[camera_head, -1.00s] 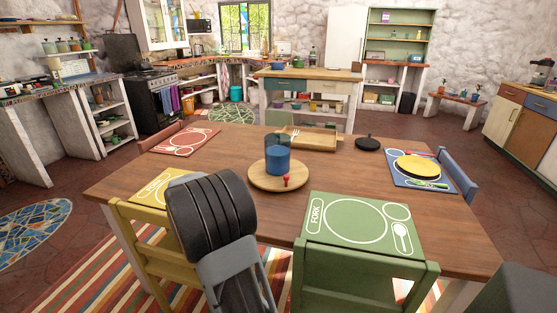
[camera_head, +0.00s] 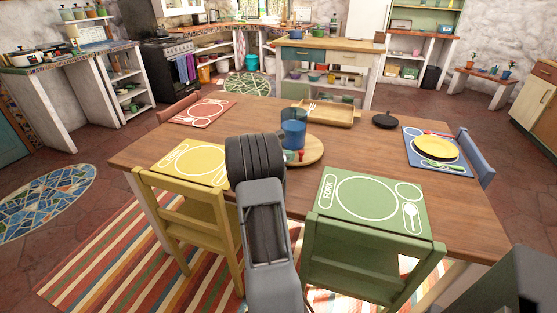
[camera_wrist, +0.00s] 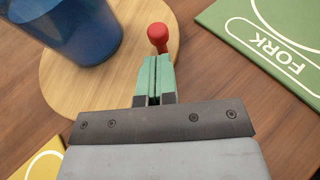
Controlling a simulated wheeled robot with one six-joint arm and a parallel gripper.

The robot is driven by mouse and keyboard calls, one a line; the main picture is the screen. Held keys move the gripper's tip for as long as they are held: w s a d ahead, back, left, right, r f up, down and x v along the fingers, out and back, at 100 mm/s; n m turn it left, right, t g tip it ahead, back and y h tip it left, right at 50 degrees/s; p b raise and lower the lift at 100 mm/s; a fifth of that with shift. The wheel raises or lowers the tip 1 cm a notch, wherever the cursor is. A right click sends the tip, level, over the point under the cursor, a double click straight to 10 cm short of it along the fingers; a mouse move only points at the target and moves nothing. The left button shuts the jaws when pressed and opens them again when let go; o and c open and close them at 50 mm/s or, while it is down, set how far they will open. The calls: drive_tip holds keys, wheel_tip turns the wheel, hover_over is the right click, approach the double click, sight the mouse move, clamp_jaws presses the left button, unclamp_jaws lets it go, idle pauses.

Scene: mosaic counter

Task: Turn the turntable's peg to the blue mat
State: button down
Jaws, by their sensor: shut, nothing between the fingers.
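The round wooden turntable (camera_head: 314,153) lies on the table with a blue cup (camera_head: 293,133) on it.
A green mat (camera_head: 334,214) lies at the near edge, a yellow mat (camera_head: 208,178) at the near left and a red mat (camera_head: 203,112) at the far left. A wooden tray (camera_head: 334,119) and a black lid (camera_head: 385,120) lie behind the turntable. Chairs surround the table.

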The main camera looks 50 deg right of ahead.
sight(300, 154)
drive_tip(key=shift+s+d, duration=0.2)
drive_tip(key=shift+d, duration=0.4)
drive_tip(key=shift+s+d, duration=0.2)
drive_tip(key=shift+d, duration=0.35)
drive_tip(key=shift+s, duration=0.15)
drive_tip(key=shift+s+d+n+t+b, duration=0.2)
drive_tip(key=shift+n+t+b, duration=0.1)
drive_tip(key=shift+t+b, duration=0.1)
drive_tip(key=shift+s+d, duration=0.1)
